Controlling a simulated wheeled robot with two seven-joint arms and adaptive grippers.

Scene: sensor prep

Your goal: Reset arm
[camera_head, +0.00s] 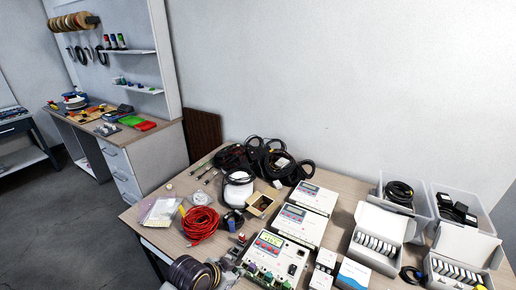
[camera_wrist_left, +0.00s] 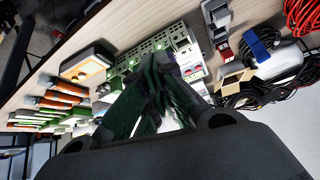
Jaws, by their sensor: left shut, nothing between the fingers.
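My left gripper (camera_wrist_left: 158,92) shows in the left wrist view. Its dark, green-tinted fingers are closed together with nothing between them. They are in front of a green terminal board (camera_wrist_left: 148,62) and a pale device with red buttons (camera_wrist_left: 192,70); I cannot tell how far above the table they are. In the head view I cannot make out the left gripper clearly among the things at the bottom edge. My right gripper is in neither view.
The wooden table (camera_head: 345,190) is crowded. It holds a red cable coil (camera_head: 200,223), black cables (camera_head: 262,158), white instruments (camera_head: 275,257), open boxes (camera_head: 375,240) and clear bins (camera_head: 462,208). An orange-screened box (camera_wrist_left: 88,62) shows in the wrist view. A workbench (camera_head: 130,135) stands back left.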

